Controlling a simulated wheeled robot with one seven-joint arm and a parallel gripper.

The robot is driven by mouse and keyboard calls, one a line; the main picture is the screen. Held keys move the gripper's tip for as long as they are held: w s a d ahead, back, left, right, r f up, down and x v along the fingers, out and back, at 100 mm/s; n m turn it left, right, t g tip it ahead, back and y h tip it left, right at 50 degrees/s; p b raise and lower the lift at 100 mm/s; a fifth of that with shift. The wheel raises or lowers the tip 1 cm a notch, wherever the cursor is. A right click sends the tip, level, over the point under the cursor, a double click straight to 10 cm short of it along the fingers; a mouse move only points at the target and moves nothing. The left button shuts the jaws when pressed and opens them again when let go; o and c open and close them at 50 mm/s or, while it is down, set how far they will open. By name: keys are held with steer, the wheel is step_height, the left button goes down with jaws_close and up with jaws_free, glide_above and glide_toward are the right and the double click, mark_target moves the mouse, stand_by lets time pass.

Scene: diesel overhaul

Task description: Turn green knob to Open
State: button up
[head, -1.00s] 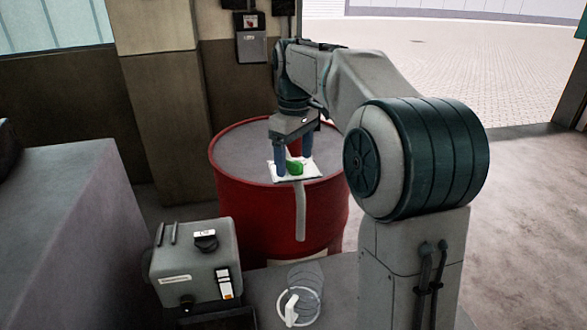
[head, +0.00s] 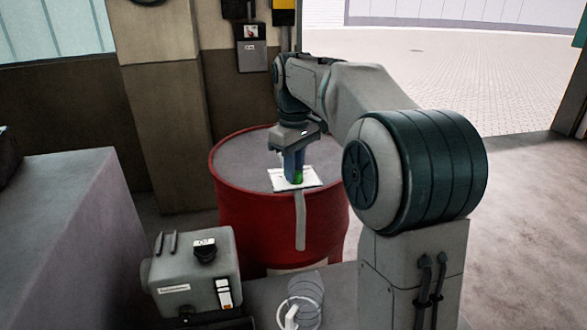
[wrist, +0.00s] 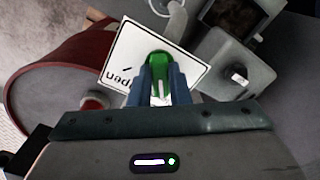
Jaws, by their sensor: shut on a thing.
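The green knob (head: 299,178) sits on a white plate (head: 311,181) on top of the red drum, near its front edge. In the wrist view the green knob (wrist: 159,60) shows between the blue fingers, and the plate (wrist: 118,45) carries lettering that ends in "pen". My gripper (head: 294,180) is shut on the green knob from above, in the wrist view too (wrist: 160,84). The fingers hide part of the knob, so I cannot tell which way it points.
The red drum (head: 280,222) stands in the middle. A grey box with switches (head: 195,270) is at the front left, and a coiled white item (head: 303,300) lies beside it. A grey block (head: 75,240) fills the left side. Open floor (head: 520,200) is on the right.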

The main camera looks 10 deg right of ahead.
steer(key=m+p, duration=0.1)
steer(key=m, duration=0.2)
steer(key=shift+m, duration=0.3)
steer(key=m+p, duration=0.1)
steer(key=m, duration=0.3)
steer(key=shift+d, duration=0.1)
steer(key=m+p, duration=0.1)
steer(key=m, duration=0.6)
steer(key=shift+d, duration=0.15)
steer(key=o, duration=1.5)
step_height(320, 180, up, 7)
steer(key=p, duration=0.5)
steer(key=shift+p, duration=0.4)
